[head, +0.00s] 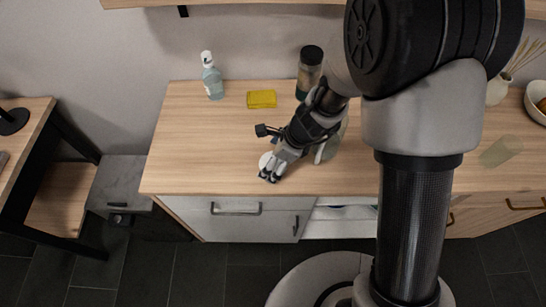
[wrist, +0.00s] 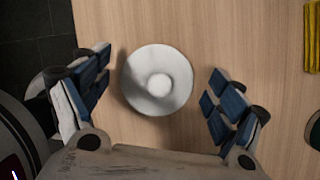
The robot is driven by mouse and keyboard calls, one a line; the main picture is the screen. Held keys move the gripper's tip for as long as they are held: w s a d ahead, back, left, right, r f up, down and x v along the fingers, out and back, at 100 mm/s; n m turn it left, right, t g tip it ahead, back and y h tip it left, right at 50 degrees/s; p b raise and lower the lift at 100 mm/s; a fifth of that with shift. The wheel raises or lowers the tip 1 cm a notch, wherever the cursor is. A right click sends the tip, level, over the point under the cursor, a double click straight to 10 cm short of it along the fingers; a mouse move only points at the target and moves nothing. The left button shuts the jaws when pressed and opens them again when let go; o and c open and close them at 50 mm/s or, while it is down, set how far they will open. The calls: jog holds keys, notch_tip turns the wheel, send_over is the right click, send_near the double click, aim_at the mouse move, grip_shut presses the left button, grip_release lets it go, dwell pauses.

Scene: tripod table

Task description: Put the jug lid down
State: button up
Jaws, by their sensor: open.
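The jug lid (wrist: 170,103) is a round white disc with a small raised knob. In the wrist view it sits on the wooden counter between my open fingers, with a gap on both sides. My gripper (wrist: 158,78) is open and does not touch it. In the head view the lid (head: 265,160) shows as a pale patch near the front edge of the counter, partly covered by my gripper (head: 273,169). A translucent vessel (head: 336,142), possibly the jug, stands behind my gripper and is mostly hidden.
A yellow sponge (head: 261,99), a soap bottle (head: 212,78) and a dark-topped jar (head: 309,70) stand at the back. A greenish glass (head: 501,150) stands at the right. The counter (head: 195,150) left of the lid is clear.

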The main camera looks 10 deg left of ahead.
jog(key=shift+r, duration=0.25)
jog(key=p+v, duration=0.7)
jog(key=v, duration=0.4)
jog(key=shift+d+r, duration=0.15)
jog(key=shift+r, duration=0.25)
jog(key=s+d+r+n+t, duration=0.1)
jog(key=s+d+r+n, duration=0.1)
jog(key=d+r+n, duration=0.45)
jog(key=s+d+r+n+t, duration=0.1)
jog(key=s+d+r+n, duration=0.2)
jog(key=r, duration=0.6)
jog(key=s+d+r+n+t+h, duration=0.2)
jog(key=s+d+r+n+h, duration=0.2)
jog(key=s+d+r+n, duration=0.3)
jog(key=s+d+n, duration=0.2)
jog(key=d, duration=0.1)
jog(key=shift+s+h, duration=0.2)
jog(key=shift+h, duration=0.1)
